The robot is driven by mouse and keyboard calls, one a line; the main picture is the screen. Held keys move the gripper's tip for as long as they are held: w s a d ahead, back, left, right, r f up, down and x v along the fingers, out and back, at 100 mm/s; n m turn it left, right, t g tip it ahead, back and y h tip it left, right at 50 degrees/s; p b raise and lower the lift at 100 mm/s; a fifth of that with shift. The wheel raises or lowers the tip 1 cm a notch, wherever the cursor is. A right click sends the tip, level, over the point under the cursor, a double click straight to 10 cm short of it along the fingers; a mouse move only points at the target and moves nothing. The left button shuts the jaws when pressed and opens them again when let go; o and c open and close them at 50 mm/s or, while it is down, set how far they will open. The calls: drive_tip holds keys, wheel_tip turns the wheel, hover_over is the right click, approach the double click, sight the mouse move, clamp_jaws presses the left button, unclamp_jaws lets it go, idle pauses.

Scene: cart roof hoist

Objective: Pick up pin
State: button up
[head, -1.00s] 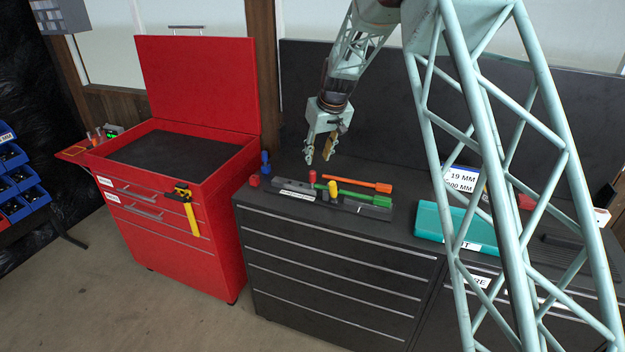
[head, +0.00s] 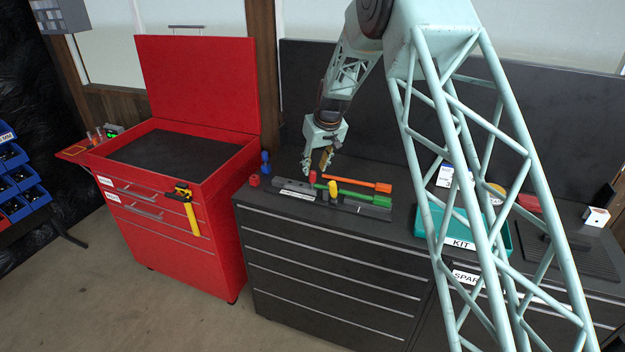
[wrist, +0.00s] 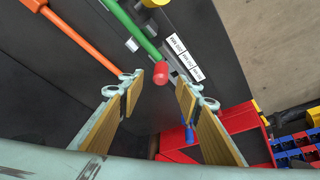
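Several small coloured pieces stand or lie on the dark cabinet top; I cannot tell for certain which one is the pin. A red-topped piece (head: 312,177) stands at the left end of a green-handled tool (head: 350,193). In the wrist view the red piece (wrist: 160,73) shows between and beyond my fingers, beside the end of the green tool (wrist: 130,30). A yellow-topped piece (head: 333,189) is just right of it. My gripper (head: 318,166) is open and empty above the red piece.
An orange-handled tool (head: 370,186) lies behind the green one. A teal kit tray (head: 430,232) is to the right, partly behind my arm. The open red tool chest (head: 190,215) stands left, with a yellow tool (head: 188,205) on its side.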

sight(313, 172)
drive_tip(key=shift+f, duration=0.1)
drive_tip(key=shift+p+x, duration=0.45)
drive_tip(key=shift+x, duration=2.05)
drive_tip(key=shift+a, duration=0.1)
drive_tip(key=shift+c, duration=0.3)
drive_tip(key=c, duration=1)
drive_tip(key=shift+o, duration=0.2)
drive_tip(key=shift+r+b, duration=0.4)
drive_tip(key=shift+r, duration=4.65)
